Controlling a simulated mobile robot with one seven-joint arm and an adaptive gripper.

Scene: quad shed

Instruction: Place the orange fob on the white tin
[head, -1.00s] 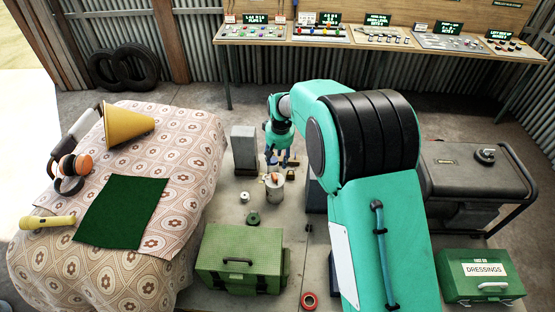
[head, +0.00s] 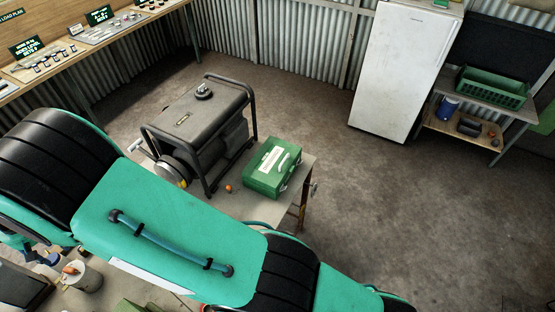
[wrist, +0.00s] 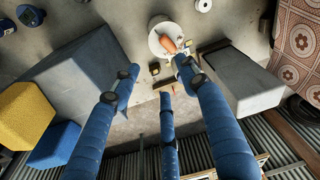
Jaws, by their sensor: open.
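The white tin (head: 88,281) stands on the bench at the lower left of the head view, partly behind my arm. An orange item, apparently the orange fob (head: 72,268), lies on top of it. In the wrist view the orange fob (wrist: 169,45) lies on the round top of the white tin (wrist: 158,27). My gripper (wrist: 158,75) has its blue fingers spread with nothing between them. One fingertip appears close beside the tin; whether it touches I cannot tell. In the head view only part of my gripper (head: 46,258) shows, left of the tin.
A grey block (wrist: 240,80) stands beside the tin, and blue and yellow blocks (wrist: 28,115) are at the left of the wrist view. A generator (head: 200,115), a green box (head: 272,168) and a small orange ball (head: 228,188) are on the bench. A white fridge (head: 402,65) stands behind.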

